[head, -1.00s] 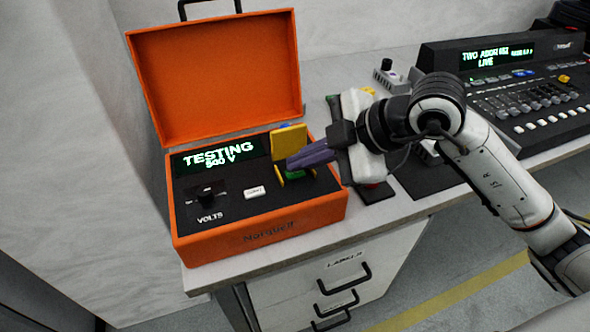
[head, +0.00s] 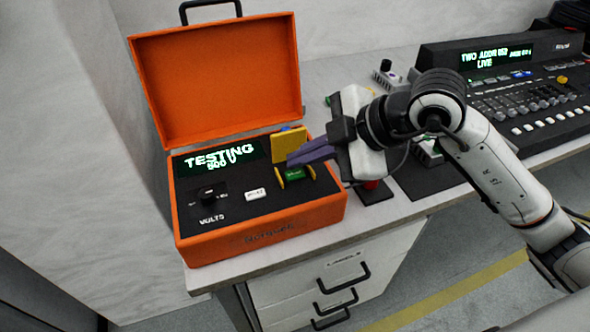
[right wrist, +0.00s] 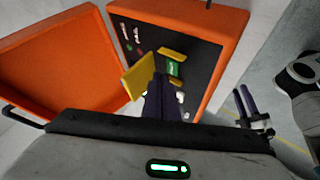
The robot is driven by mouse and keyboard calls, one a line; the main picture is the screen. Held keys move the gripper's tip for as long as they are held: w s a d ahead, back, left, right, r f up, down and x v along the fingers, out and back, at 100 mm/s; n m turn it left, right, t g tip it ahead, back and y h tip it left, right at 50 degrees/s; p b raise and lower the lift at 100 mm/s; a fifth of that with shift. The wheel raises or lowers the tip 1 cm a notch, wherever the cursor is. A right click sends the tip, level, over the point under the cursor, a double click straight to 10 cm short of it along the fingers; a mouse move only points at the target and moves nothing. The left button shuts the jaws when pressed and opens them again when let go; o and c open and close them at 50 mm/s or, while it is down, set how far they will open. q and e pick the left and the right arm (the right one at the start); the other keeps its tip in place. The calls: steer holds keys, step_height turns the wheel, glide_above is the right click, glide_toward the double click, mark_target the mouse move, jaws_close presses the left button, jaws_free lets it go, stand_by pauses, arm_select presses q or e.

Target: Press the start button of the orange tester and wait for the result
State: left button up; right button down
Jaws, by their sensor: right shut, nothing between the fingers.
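The orange tester (head: 262,239) stands on the counter with its lid (head: 220,85) open. Its display (head: 222,155) reads "TESTING" and what looks like "500 V". A green start button (head: 295,175) sits at the right of the panel, between yellow guard cheeks, with a yellow flap (head: 290,147) raised behind it. My right gripper (head: 292,160) is shut and empty, its purple fingertips just above the button and apart from it. In the right wrist view the green button (right wrist: 174,69) shows beyond the fingers.
A volts knob (head: 208,193) and a white button (head: 256,194) are on the tester's panel. A lighting console (head: 510,95) stands at the right on the counter. A drawer unit (head: 340,275) is below the counter.

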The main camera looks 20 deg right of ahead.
mark_target(301, 176)
steer(key=shift+r, duration=0.15)
step_height(301, 176, up, 5)
steer(key=p, duration=0.4)
steer(key=shift+p, duration=0.3)
stand_by(0.4)
